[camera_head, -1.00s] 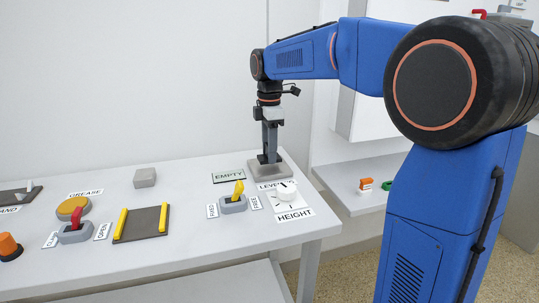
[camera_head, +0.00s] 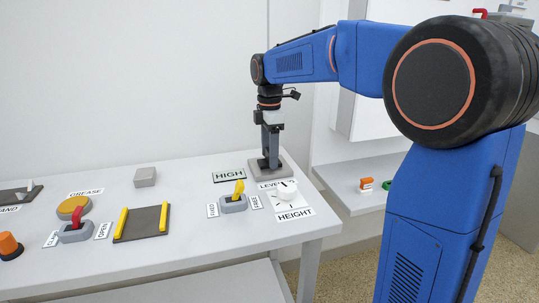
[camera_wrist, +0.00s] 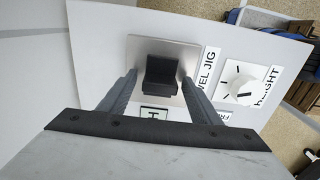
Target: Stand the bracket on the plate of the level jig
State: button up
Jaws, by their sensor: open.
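The dark bracket (camera_wrist: 161,76) rests on the pale metal plate (camera_wrist: 187,49) of the level jig in the wrist view. One part of it rises from a wider part, and it looks upright. My gripper (camera_wrist: 160,78) is open, with one finger on each side of the bracket and visible gaps between. In the head view, my gripper (camera_head: 271,163) points straight down at the plate (camera_head: 284,168) at the table's back right. The bracket is mostly hidden by the fingers there.
A sign (camera_head: 229,176) beside the jig reads HIGH. In front are a white HEIGHT dial (camera_head: 286,190) and a yellow-handled switch (camera_head: 236,197) between FIXED and FREE labels. A grey block (camera_head: 145,177), a dark pad with yellow rails (camera_head: 142,223) and a red-handled clamp switch (camera_head: 76,225) stand farther left.

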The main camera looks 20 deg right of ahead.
notch_tip(320, 180, up, 12)
dwell(0.5)
jog(key=shift+f, duration=0.1)
